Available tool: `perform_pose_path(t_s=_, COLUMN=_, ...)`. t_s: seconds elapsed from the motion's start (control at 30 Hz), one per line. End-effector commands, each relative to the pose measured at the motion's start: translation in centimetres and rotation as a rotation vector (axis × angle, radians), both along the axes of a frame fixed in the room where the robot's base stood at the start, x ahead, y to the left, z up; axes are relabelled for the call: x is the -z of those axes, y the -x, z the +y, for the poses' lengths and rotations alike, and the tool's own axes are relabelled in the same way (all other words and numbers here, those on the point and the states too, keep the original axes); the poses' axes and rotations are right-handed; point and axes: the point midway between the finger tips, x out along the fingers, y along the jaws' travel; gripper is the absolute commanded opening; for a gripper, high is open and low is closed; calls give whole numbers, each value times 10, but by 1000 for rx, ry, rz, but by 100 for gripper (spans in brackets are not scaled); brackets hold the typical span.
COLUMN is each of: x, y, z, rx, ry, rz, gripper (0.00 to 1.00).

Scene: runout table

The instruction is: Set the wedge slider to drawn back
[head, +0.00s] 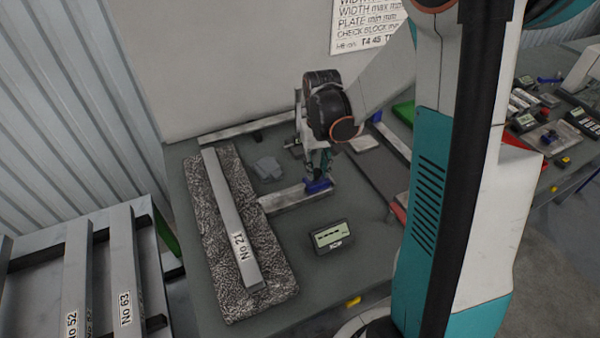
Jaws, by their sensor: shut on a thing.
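A blue block (318,187), which looks like the handle of the wedge slider, sits at the right end of a short grey metal bar (285,201). The bar's left end meets the dark speckled mat. My gripper (321,173) points down from above and is shut on the blue block. My fingertips are small and partly dark, so the exact hold is hard to see. The slider's travel and end marks cannot be made out.
A long grey bar labelled No 21 (231,215) lies on the speckled mat (270,270). A small display box (332,236) stands in front of my gripper. A grey piece (268,168) lies behind the bar. A rack with bars (122,265) stands at left.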

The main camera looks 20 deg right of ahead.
Motion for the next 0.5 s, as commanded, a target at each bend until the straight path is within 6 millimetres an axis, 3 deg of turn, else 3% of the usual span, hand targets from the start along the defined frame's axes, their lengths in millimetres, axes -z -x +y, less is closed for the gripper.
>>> perform_pose_path(t_s=0.37, x=0, y=0, z=-8, rx=1, ry=3, rz=0, gripper=0)
perform_pose_path(t_s=0.4, x=0, y=0, z=-8, rx=1, ry=3, rz=0, gripper=31)
perform_pose_path(t_s=0.47, x=0, y=0, z=-8, rx=1, ry=3, rz=-1, gripper=44)
perform_pose_path(t_s=0.5, x=0, y=0, z=-8, rx=1, ry=3, rz=0, gripper=44)
